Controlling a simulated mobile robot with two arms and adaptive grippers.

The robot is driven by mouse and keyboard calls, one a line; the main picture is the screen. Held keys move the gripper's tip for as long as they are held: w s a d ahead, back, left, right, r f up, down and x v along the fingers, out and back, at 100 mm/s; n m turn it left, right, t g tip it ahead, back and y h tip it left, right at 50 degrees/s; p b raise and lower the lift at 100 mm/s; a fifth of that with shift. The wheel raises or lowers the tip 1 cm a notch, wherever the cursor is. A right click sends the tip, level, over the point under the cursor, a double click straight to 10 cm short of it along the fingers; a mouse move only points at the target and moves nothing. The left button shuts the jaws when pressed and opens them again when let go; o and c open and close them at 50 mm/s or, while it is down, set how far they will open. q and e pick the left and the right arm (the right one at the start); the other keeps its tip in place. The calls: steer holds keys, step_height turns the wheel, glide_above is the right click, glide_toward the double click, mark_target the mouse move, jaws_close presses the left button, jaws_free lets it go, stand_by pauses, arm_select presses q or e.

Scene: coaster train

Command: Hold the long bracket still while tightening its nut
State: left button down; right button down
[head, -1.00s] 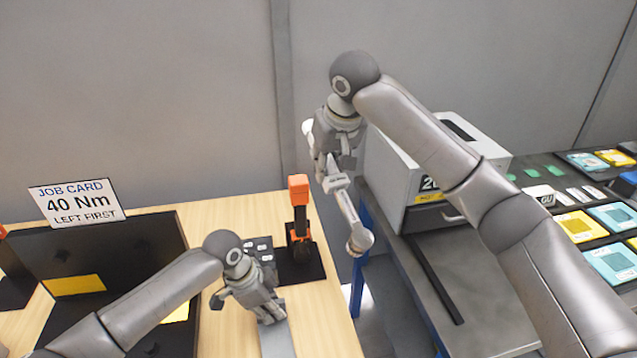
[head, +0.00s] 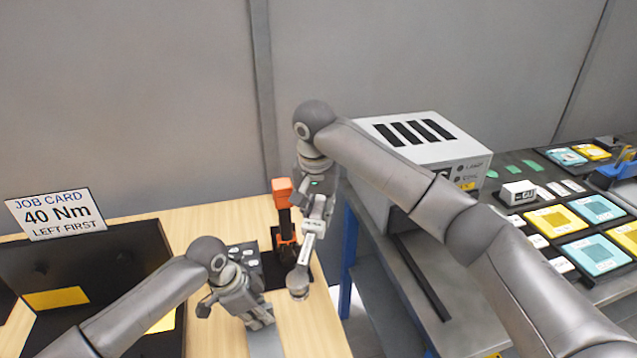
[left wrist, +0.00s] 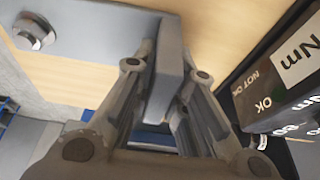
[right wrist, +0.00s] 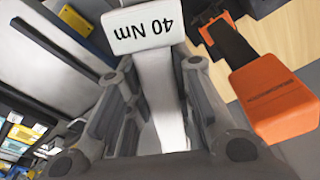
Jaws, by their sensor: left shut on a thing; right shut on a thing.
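My left gripper (head: 262,316) is shut on the grey long bracket (head: 266,344) at the near edge of the wooden bench. In the left wrist view the bracket's upright flange stands between the fingers, and its flat plate (left wrist: 95,38) carries a silver nut (left wrist: 36,30) at upper left. My right gripper (head: 314,226) is shut on a silver torque wrench (head: 304,252), which slants down to a round head (head: 298,284). The wrench's label (right wrist: 160,30) reads 40 Nm in the right wrist view. The wrench head appears above the bench, apart from the nut; the nut is not clear in the head view.
An orange and black tool (head: 284,195) stands close behind the wrench. A dark box (left wrist: 285,85) marked OK and NOT OK is beside my left gripper. A job card (head: 56,214) reads 40 Nm, left first. A grey side table (head: 420,270) stands right, across a gap.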

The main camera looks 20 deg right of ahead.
steer(key=shift+s+f+m+g+y, duration=0.2)
steer(key=shift+s+f+m, duration=1.2)
steer(key=shift+s+f, duration=1.05)
steer(key=shift+s+f+m+g+y, duration=0.2)
steer(key=shift+s+f+m, duration=1.2)
steer(key=shift+s+f, duration=1.05)
steer(key=shift+s+f+m+g+y, duration=0.1)
steer(key=shift+s+f+m+g, duration=0.2)
steer(key=shift+s+f+m, duration=1.65)
steer(key=shift+n, duration=0.55)
steer(key=shift+s+f, duration=0.25)
steer(key=shift+f, duration=0.5)
steer(key=shift+s+f, duration=0.2)
steer(key=shift+f, duration=0.5)
steer(key=shift+s+f, duration=0.25)
steer(key=shift+f, duration=0.5)
steer(key=shift+s+d+f+m, duration=0.1)
steer(key=shift+s+d+m, duration=0.2)
steer(key=shift+s+m, duration=0.25)
steer(key=shift+s+d+m, duration=0.25)
steer(key=shift+s+m, duration=0.1)
steer(key=shift+s, duration=0.4)
